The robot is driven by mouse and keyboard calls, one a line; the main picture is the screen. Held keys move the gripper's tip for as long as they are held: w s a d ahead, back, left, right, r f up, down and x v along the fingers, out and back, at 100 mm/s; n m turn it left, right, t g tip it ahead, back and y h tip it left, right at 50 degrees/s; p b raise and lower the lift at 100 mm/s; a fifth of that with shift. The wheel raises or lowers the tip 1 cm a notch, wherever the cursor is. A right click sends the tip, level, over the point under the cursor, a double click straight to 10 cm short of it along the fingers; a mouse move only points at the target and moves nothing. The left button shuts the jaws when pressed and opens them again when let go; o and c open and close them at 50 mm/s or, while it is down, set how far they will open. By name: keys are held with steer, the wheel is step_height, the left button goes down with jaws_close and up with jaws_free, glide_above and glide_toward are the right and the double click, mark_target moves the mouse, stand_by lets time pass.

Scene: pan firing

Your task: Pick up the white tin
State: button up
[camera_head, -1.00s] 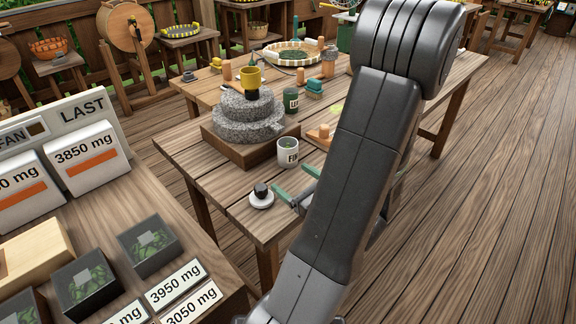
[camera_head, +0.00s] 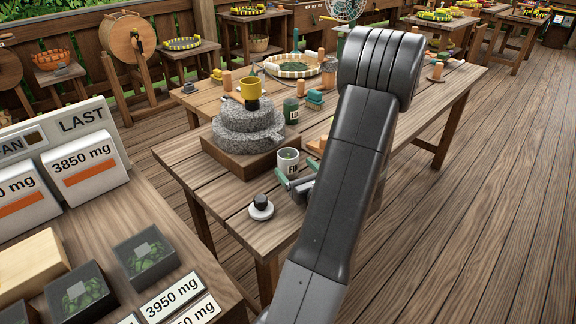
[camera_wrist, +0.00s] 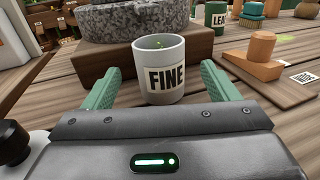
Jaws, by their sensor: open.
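The white tin (camera_wrist: 160,78), labelled FINE, stands upright on the wooden table and has green contents inside. In the head view the tin (camera_head: 287,161) is in front of the stone mill's wooden base. My gripper (camera_wrist: 172,88) is open, with one green finger on each side of the tin in the wrist view. The fingers look apart from its walls, and I cannot tell how far they reach around it. In the head view my gripper (camera_head: 297,184) is just in front of the tin, partly hidden by my arm.
The stone mill (camera_head: 246,128) on its wooden base is close behind the tin. A green tin (camera_head: 291,110) stands farther back. A dark knob on a white disc (camera_head: 261,208) is left of my gripper. A wooden block with a peg (camera_wrist: 256,62) is to the right.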

mark_target(293, 165)
steer(key=x, duration=0.5)
steer(key=shift+w+a, duration=0.15)
steer(key=c, duration=1.1)
